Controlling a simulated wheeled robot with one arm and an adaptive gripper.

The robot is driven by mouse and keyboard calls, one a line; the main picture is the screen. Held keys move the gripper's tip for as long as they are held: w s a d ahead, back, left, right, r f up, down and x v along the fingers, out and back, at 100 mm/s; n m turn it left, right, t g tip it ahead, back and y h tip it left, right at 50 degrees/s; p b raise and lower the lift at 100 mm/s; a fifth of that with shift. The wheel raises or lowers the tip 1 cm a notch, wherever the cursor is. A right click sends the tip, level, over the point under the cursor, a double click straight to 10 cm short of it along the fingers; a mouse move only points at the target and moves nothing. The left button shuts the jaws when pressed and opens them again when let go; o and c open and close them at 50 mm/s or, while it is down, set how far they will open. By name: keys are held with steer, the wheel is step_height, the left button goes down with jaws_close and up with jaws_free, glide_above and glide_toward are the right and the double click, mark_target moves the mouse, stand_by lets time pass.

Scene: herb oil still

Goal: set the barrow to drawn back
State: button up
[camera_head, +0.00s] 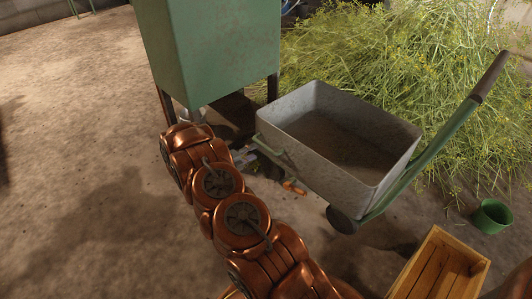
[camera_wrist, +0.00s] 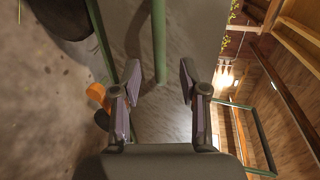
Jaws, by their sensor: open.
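The barrow (camera_head: 345,140) is a grey metal tub on a green frame, standing on the floor right of centre in the head view. Its long green handle with a dark grip (camera_head: 492,75) rises at the far right. A thin green bar (camera_head: 270,147) is on the near left end of the tub. In the wrist view this green bar (camera_wrist: 159,40) runs down between the fingers of my gripper (camera_wrist: 160,78), with the grey tub wall (camera_wrist: 170,120) behind. The fingers are open and spaced apart on both sides of the bar. In the head view my arm partly hides the gripper.
A green box on dark legs (camera_head: 210,50) stands left of the barrow. Cut yellow-flowered herbs (camera_head: 420,60) are heaped behind it. A green bucket (camera_head: 492,217) and wooden crate (camera_head: 440,270) are at right. A small orange object (camera_head: 294,187) is beside the barrow. Floor at left is clear.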

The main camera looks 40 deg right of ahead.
mark_target(266, 146)
steer(key=shift+s+d+f, duration=0.25)
steer(key=shift+d, duration=0.25)
steer(key=shift+b+x, duration=1.25)
steer(key=shift+x, duration=2.2)
jaws_close()
